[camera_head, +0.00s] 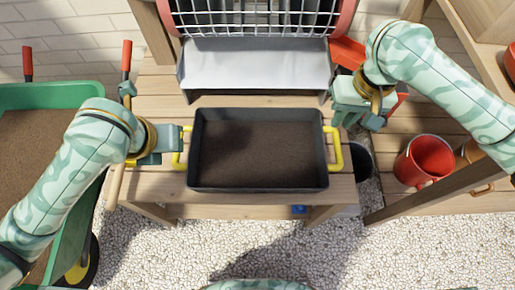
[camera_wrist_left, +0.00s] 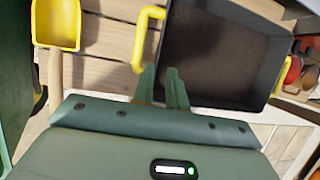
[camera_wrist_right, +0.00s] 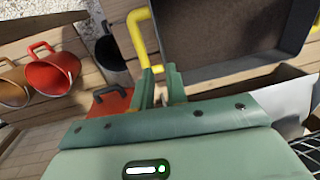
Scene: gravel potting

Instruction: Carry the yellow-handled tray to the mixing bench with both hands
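The dark rectangular tray (camera_head: 191,165) holds brown soil and rests level on the wooden bench in front of me. It has a yellow handle at each end. My left gripper (camera_head: 178,143) is at the left handle (camera_head: 177,161); in the left wrist view its parted fingers (camera_wrist_left: 161,72) are beside the lower end of that handle (camera_wrist_left: 141,40). My right gripper (camera_head: 338,120) is at the far end of the right handle (camera_head: 338,158). In the right wrist view its fingers (camera_wrist_right: 160,70) are parted, with the handle (camera_wrist_right: 138,35) reaching their tips. Firm contact cannot be made out.
A grey metal chute (camera_head: 255,65) and wire rack stand just behind the tray. A green barrow (camera_head: 60,95) of soil is at left. A red bucket (camera_head: 425,160) stands on wooden slats at right. Pale gravel (camera_head: 200,240) lies open in front.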

